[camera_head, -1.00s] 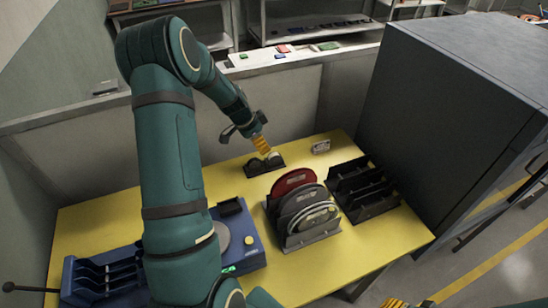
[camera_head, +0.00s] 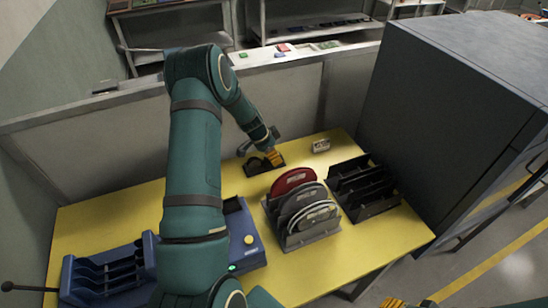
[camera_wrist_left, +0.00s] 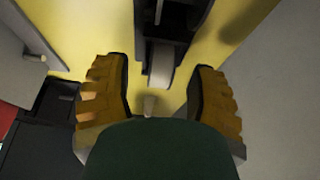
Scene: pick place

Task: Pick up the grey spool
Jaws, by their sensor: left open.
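A small dark holder (camera_head: 250,170) with round spools stands at the back of the yellow table. My left gripper (camera_head: 274,157) is directly above the right part of this holder, pointing down. It partly hides the spools. In the left wrist view, its two orange fingers are spread apart (camera_wrist_left: 161,82). A pale grey rounded edge, which looks like the grey spool (camera_wrist_left: 160,66), shows between them below the black holder part (camera_wrist_left: 170,20). I cannot tell whether the fingers touch it.
A rack (camera_head: 295,243) with red, grey and whitish discs stands in front of the holder. A black slotted rack (camera_head: 365,190) is to its right. A small labelled box (camera_head: 321,146) lies behind. Blue equipment (camera_head: 243,240) is at left; a large grey cabinet (camera_head: 455,100) is at right.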

